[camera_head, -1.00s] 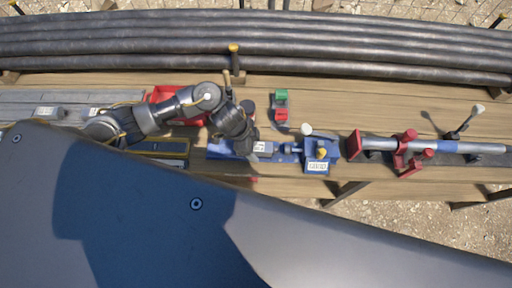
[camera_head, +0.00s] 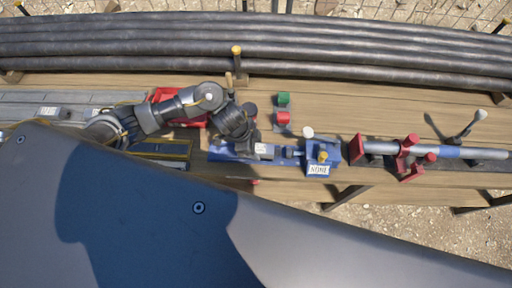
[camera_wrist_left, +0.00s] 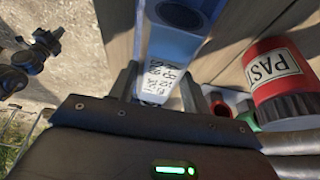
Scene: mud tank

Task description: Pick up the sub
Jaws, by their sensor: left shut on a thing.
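The sub (camera_head: 264,150) looks like a short grey body with a white label, lying along the blue stand (camera_head: 225,153) in the head view. In the left wrist view the sub (camera_wrist_left: 160,82) is pale, with handwritten marks on its label. My left gripper (camera_wrist_left: 158,95) is shut on it, one finger on each side. In the head view my left gripper (camera_head: 254,146) reaches down over the stand and partly hides the sub. I cannot tell whether the sub touches the stand. My right gripper is in neither view.
The stand's right block (camera_head: 319,170) reads "NONE" and has a pale-knobbed lever. Green (camera_head: 283,98) and red (camera_head: 283,118) cans stand behind. Long pipes (camera_head: 380,50) line the back.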

